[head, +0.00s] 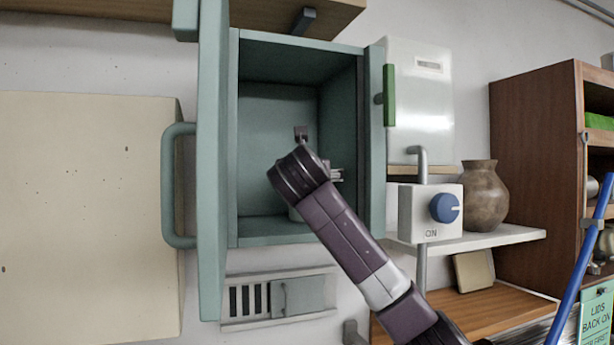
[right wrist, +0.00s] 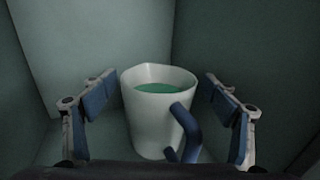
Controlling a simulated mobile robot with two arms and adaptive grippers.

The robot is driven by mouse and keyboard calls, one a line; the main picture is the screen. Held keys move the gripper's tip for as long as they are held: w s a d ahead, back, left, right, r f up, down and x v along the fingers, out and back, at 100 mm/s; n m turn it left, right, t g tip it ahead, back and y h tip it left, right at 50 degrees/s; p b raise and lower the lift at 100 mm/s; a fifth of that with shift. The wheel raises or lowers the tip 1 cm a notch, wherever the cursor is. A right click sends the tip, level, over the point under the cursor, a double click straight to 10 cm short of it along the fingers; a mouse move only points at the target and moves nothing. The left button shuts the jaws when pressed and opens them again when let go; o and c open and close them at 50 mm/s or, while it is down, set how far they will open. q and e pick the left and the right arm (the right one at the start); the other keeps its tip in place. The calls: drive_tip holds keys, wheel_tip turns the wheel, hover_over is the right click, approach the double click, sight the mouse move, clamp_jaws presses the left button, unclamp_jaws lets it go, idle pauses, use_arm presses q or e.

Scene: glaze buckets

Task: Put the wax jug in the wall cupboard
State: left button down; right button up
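The wall cupboard (head: 232,140) is a green box on the wall with its door (head: 211,170) swung open to the left. My right arm reaches into it, and my right gripper (head: 318,156) is inside. In the right wrist view, the wax jug (right wrist: 151,115) is pale, with a blue handle (right wrist: 186,130) and green contents. It stands upright inside the cupboard, between the fingers of my right gripper (right wrist: 160,78). The fingers are open, with a gap on both sides of the jug. In the head view my arm and wrist hide most of the jug. My left gripper is out of view.
A white wall box (head: 420,100) hangs right of the cupboard. Below it are a switch box (head: 420,215) with a blue knob and a brown vase (head: 484,195) on a shelf (head: 500,237). A vent (head: 250,298) sits below the cupboard. A wooden cabinet (head: 535,150) stands far right.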

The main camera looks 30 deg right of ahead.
drive_tip(key=shift+r, duration=0.15)
drive_tip(key=b+v, duration=0.6)
drive_tip(key=v, duration=0.6)
drive_tip(key=shift+b, duration=0.4)
